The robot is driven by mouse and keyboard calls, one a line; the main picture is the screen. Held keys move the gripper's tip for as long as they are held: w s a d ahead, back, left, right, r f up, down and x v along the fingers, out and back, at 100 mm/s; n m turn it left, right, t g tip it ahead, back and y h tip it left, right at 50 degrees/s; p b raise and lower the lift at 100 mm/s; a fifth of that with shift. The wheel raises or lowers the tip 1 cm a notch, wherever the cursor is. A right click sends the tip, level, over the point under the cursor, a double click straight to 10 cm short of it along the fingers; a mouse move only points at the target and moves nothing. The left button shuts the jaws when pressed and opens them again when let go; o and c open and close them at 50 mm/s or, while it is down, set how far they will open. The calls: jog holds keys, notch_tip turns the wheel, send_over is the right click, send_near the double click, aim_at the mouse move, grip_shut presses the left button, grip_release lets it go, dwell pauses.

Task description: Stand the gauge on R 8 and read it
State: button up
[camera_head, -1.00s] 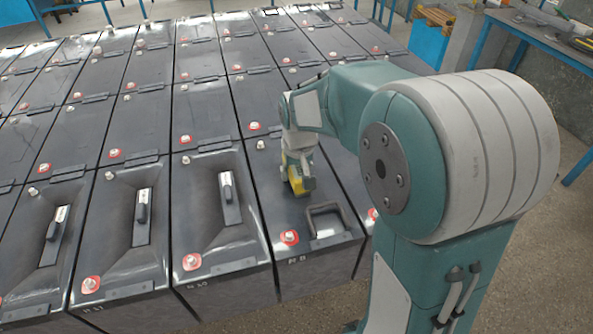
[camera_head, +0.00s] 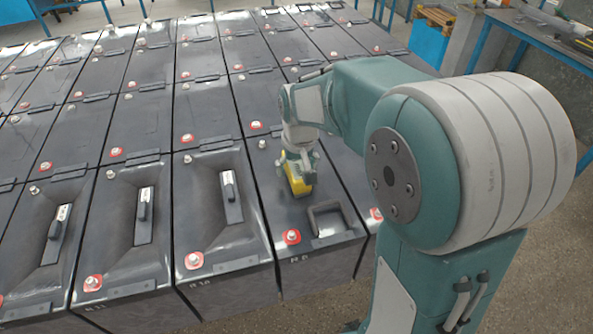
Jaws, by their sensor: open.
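The gauge (camera_head: 297,183) is a small yellow block on the dark top of a battery (camera_head: 268,186) in the front row, behind its folded handle. It looks upright, with its upper part hidden by my gripper. The battery's front label (camera_head: 300,259) is small and blurred; it seems to read R 8. My gripper (camera_head: 299,163) points down right over the gauge and is open, with its fingers around or just above the gauge's top. I cannot tell whether they touch it. No reading can be made out on the gauge.
A red-ringed terminal (camera_head: 292,237) and a raised black handle (camera_head: 327,220) stand in front of the gauge. Neighbouring batteries (camera_head: 220,225) have tools or handles lying in recessed tops. More battery rows stretch behind. A blue-framed bench (camera_head: 535,35) is at the back right.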

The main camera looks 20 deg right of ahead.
aim_at(299, 168)
jog(key=r, duration=0.3)
jog(key=s+r, duration=0.1)
jog(key=r, duration=0.5)
jog(key=shift+s+r, duration=0.25)
jog(key=shift+r, duration=0.1)
jog(key=shift+s+r, duration=0.2)
jog(key=shift+r, duration=0.25)
jog(key=s+f+t, duration=0.1)
jog(key=s+t, duration=0.2)
jog(key=s, duration=1.6)
jog(key=shift+t, duration=0.4)
